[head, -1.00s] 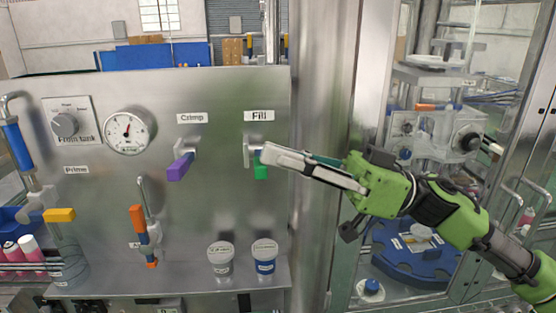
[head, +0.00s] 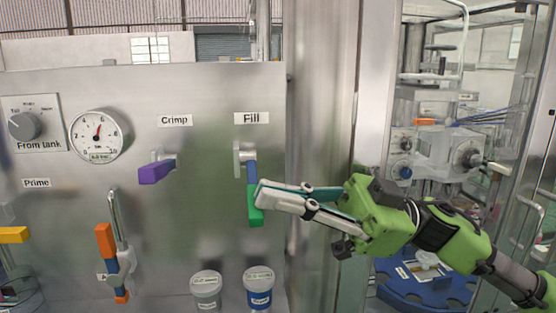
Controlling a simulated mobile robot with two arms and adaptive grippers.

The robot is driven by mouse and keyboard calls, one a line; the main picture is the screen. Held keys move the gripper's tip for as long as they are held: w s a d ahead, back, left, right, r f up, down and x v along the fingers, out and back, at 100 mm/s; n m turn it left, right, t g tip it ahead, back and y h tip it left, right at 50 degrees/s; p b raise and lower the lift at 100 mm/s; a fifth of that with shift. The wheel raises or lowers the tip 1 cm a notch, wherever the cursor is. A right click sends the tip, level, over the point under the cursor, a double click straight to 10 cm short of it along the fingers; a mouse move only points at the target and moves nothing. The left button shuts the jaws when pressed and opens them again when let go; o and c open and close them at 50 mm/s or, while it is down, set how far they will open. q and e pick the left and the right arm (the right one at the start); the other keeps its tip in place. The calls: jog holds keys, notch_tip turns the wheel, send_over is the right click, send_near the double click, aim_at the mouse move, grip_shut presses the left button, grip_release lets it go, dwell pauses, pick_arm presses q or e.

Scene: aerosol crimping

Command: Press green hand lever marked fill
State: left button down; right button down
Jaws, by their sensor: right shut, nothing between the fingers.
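The Fill hand lever, with a blue shaft and a green grip (head: 255,207), hangs down from its pivot on the steel panel, below the "Fill" label (head: 251,118). My right gripper (head: 262,197) comes in from the right, shut and empty. Its fingertips are at the lever's green grip and overlap its upper right part; I cannot tell whether they touch. My left gripper does not show.
The Crimp lever with a purple grip (head: 156,172) is to the left on the panel (head: 200,215). A pressure gauge (head: 98,135) and an orange-handled lever (head: 104,241) are farther left. Two lidded cups (head: 259,287) are below. A glass-sided machine stands right, behind a steel post (head: 323,110).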

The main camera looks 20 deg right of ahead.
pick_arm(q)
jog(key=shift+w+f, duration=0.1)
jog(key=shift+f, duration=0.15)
pick_arm(e)
jog(key=shift+f, duration=0.45)
